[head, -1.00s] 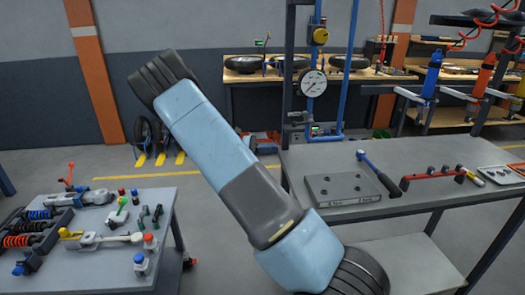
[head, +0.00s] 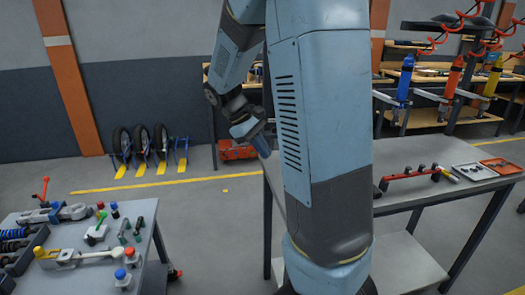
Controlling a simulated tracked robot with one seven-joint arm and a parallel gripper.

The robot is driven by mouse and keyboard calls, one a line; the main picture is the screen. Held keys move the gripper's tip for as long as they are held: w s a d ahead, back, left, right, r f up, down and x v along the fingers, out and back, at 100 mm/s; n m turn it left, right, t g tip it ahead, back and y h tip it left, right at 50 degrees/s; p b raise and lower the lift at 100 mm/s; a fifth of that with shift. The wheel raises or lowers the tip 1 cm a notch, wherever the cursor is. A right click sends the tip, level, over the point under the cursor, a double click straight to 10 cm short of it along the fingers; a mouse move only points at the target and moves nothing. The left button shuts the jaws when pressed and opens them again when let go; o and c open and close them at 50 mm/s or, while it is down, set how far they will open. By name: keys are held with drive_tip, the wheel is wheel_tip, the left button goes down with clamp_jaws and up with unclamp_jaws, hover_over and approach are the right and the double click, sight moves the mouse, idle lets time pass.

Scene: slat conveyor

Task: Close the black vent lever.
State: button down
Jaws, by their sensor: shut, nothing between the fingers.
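I do not see the black vent lever now. The pipe stand with the round gauge and the yellow valve is hidden behind my big upright arm link, which fills the middle of the head view. My forearm comes down at the left of that link to my dark wrist joints. The wrist points down and right above the left end of the grey workbench (head: 405,155). The fingers of my gripper do not show; they are behind my own arm.
A red tool rack (head: 407,178) and a shallow parts tray (head: 474,172) lie on the workbench. A low table (head: 80,285) with clamps and coloured knobs stands at the lower left. Several wheels (head: 141,143) stand by the wall.

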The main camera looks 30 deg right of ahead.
drive_tip(key=s+a+r+m+t+y, duration=0.2)
drive_tip(key=s+a+r+t, duration=0.2)
drive_tip(key=s, duration=0.5)
drive_tip(key=s+a+r+m+t+y, duration=0.3)
drive_tip(key=s+a+r+t, duration=0.2)
drive_tip(key=s, duration=0.3)
drive_tip(key=shift+s+a+r, duration=0.35)
drive_tip(key=shift+a+r, duration=0.2)
drive_tip(key=shift+r, duration=0.1)
drive_tip(key=shift+s, duration=0.15)
